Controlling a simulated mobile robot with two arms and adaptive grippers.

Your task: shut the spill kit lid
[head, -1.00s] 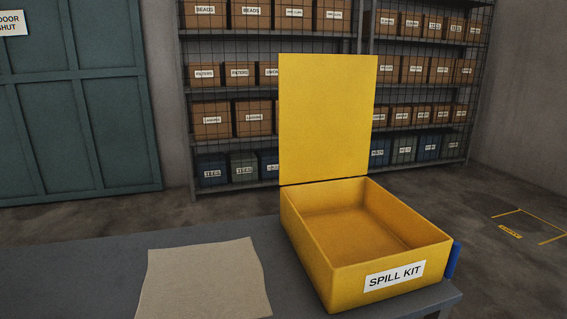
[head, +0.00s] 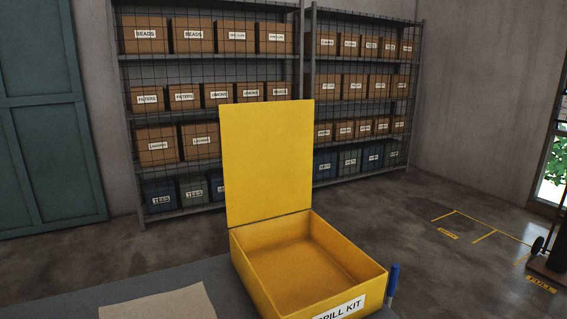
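The yellow spill kit box (head: 268,289) stands on the grey table, its front label partly cut off by the bottom edge of the head view. Its inside looks empty. The spill kit lid (head: 267,163) is a flat yellow panel standing upright at the box's back edge, so the box is open. Neither of my grippers is in view.
The grey table (head: 140,291) carries a beige sheet (head: 165,305) left of the box. A blue marker-like object (head: 392,281) stands just right of the box. Shelves with labelled boxes (head: 170,145) stand behind. Floor with yellow markings (head: 484,236) lies to the right, with a cart (head: 551,265) at the edge.

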